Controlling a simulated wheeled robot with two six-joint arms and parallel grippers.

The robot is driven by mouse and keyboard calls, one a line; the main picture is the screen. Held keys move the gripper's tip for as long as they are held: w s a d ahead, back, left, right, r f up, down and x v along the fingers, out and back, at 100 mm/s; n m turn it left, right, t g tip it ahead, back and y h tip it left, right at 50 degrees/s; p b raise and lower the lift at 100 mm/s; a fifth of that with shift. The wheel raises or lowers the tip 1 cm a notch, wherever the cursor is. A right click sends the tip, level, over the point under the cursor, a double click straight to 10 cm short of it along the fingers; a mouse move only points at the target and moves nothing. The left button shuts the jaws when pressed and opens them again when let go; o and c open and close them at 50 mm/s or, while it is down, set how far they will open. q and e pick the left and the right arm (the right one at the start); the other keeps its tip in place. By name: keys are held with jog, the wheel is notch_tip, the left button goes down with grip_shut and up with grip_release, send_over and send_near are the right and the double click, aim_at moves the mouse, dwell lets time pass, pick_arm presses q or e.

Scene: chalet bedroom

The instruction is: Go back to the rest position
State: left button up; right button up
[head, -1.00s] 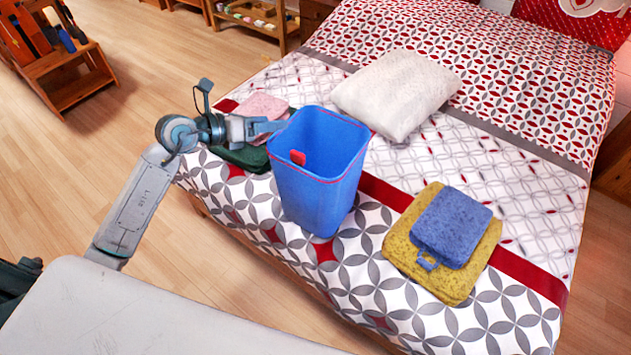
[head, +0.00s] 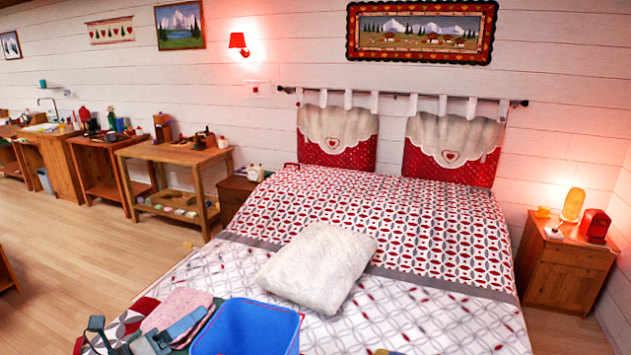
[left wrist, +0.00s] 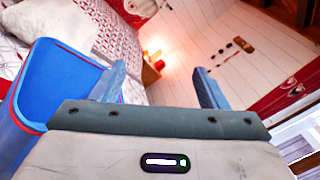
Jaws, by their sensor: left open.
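My left gripper (head: 188,326) shows at the bottom left of the head view, just left of the blue bin (head: 247,330) on the bed. In the left wrist view its two fingers (left wrist: 160,85) are wide apart with nothing between them. The blue bin (left wrist: 50,85) stands at the left there, close beside one finger; I cannot tell whether they touch. In the head view the bin's lower part is cut off by the frame edge. My right gripper is not in view.
The bed (head: 420,225) fills the middle, with a white pillow (head: 318,266) behind the bin. A folded pink cloth (head: 176,308) lies by my left gripper. A nightstand (head: 568,270) stands at the right. Wooden floor (head: 80,280) is clear at the left.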

pick_arm(q)
jog(key=s+a+f+n+t+y, duration=0.1)
jog(key=s+a+n+t+y, duration=0.3)
jog(key=n+y, duration=0.6)
jog(key=s+a+n+t+y, duration=0.1)
jog(key=a+n+y, duration=0.45)
jog(key=n, duration=0.85)
jog(key=s+a+f+n+g+y, duration=0.2)
jog(key=s+f+n+g+y, duration=0.1)
jog(key=s+f+n+g, duration=0.4)
jog(key=s+d+f+n+g+h, duration=0.1)
jog(key=s+d+f+g+h, duration=0.2)
jog(key=s+d+f+g, duration=0.35)
jog(key=s+d+f+n+g+h, duration=0.2)
jog(key=s+d+f+g+h, duration=0.1)
jog(key=s+f, duration=0.7)
jog(key=a+f, duration=0.3)
jog(key=f, duration=2.7)
jog(key=s+a+f+g, duration=0.1)
jog(key=s+f+g, duration=0.1)
jog(key=s+f, duration=1.6)
jog(key=shift+s+a+f, duration=0.25)
jog(key=shift+f, duration=0.15)
